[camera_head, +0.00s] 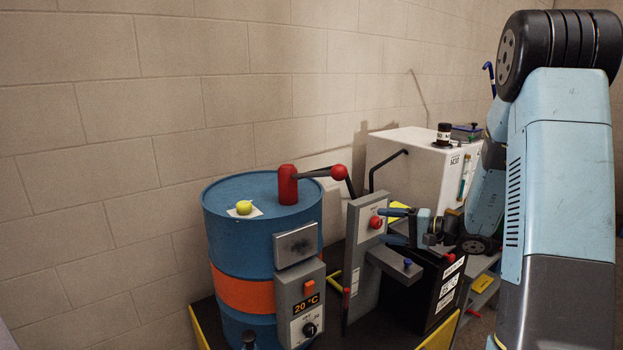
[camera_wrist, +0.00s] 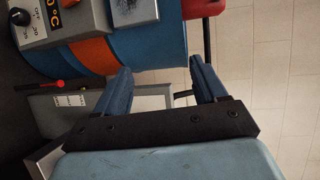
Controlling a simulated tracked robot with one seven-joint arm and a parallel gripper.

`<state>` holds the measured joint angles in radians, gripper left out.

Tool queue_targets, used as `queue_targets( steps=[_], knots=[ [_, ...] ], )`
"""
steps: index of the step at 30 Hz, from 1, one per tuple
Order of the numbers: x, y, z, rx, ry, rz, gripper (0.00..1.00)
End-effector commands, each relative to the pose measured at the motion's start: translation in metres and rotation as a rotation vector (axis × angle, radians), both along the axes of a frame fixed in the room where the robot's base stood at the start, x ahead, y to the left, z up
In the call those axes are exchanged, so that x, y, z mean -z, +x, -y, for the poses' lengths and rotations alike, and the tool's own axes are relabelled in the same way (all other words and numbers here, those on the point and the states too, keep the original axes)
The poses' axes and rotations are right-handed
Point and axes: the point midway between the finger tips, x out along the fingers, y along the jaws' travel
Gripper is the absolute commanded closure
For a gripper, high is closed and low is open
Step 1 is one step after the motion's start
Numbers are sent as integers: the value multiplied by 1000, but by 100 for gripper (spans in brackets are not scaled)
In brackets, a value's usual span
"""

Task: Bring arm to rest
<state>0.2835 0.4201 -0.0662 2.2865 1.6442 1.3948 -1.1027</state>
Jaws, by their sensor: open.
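My arm (camera_head: 560,180) fills the right side of the head view and reaches in toward the equipment. My gripper (camera_head: 383,225) is in front of the grey upright panel (camera_head: 362,262), with its blue fingers pointing left. In the wrist view my gripper (camera_wrist: 158,70) has its two blue fingers spread wide apart, with nothing held between them. The blue barrel (camera_wrist: 150,57) with an orange band lies beyond the fingertips there. In the head view the panel's red knob (camera_head: 376,222) is close to the fingers; I cannot tell whether they touch.
The blue barrel (camera_head: 228,225) carries a red valve with a black lever (camera_head: 312,174), a yellow-green ball (camera_head: 244,207) and a control box reading 20 °C (camera_head: 305,306). A white cabinet (camera_head: 410,165) and a labelled black box (camera_head: 440,298) stand nearby. The left wall side is clear.

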Motion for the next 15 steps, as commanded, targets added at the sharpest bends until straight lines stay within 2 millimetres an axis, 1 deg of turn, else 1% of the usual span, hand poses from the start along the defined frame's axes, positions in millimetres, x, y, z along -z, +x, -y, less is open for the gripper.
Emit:
queue_targets(
  steps=[1,6,12,15],
  knots=[
    [-13,-11,-10,-42,-26,-5,29],
    [-39,-52,-35,-175,-130,-54,29],
    [-62,-102,-54,-295,-286,-99,29],
    [-71,-126,-58,-338,-374,-117,29]
  ],
)
